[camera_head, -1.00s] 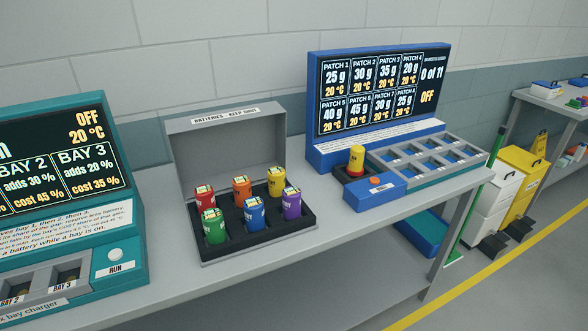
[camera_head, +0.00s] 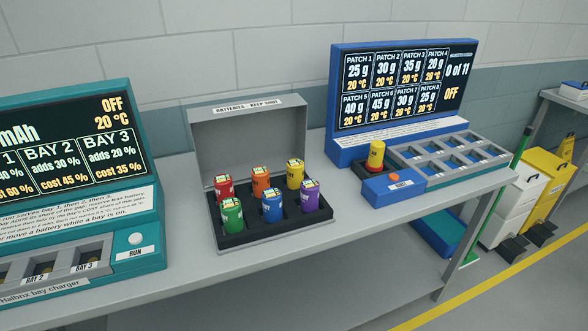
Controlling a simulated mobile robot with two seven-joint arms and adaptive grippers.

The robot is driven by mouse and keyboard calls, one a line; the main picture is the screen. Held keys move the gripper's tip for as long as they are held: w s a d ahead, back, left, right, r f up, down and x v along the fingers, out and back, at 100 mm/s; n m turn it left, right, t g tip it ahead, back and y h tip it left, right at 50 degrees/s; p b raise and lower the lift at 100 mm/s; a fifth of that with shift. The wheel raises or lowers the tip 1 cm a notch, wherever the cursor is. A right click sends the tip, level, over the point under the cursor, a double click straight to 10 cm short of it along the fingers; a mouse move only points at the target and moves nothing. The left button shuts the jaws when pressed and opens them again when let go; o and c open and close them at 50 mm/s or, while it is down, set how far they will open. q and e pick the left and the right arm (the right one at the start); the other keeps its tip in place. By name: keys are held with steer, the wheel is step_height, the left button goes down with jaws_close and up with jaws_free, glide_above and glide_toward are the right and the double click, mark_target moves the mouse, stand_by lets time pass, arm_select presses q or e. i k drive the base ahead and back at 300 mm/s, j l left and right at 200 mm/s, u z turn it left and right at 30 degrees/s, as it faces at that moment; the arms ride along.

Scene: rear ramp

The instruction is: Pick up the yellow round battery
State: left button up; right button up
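The yellow round battery (camera_head: 295,174) stands upright in the back right slot of the open grey battery case (camera_head: 272,243). It has a pale label on top. In the same case stand a red battery (camera_head: 224,189), an orange battery (camera_head: 261,183), a green battery (camera_head: 231,216), a blue battery (camera_head: 272,206) and a purple battery (camera_head: 309,196). The blue and purple ones stand in front of the yellow one and leave its upper part showing. Neither of my grippers shows in this view.
A teal bay charger (camera_head: 150,262) stands left of the case. A blue patch station (camera_head: 347,153) with a compartment tray (camera_head: 450,165) stands to the right, with a yellow-and-red cylinder (camera_head: 376,155) on it. The grey bench (camera_head: 260,285) is bare in front of the case.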

mark_target(295, 167)
steer(key=i+l+z, duration=0.35)
steer(key=i+l, duration=0.35)
steer(key=l, duration=0.1)
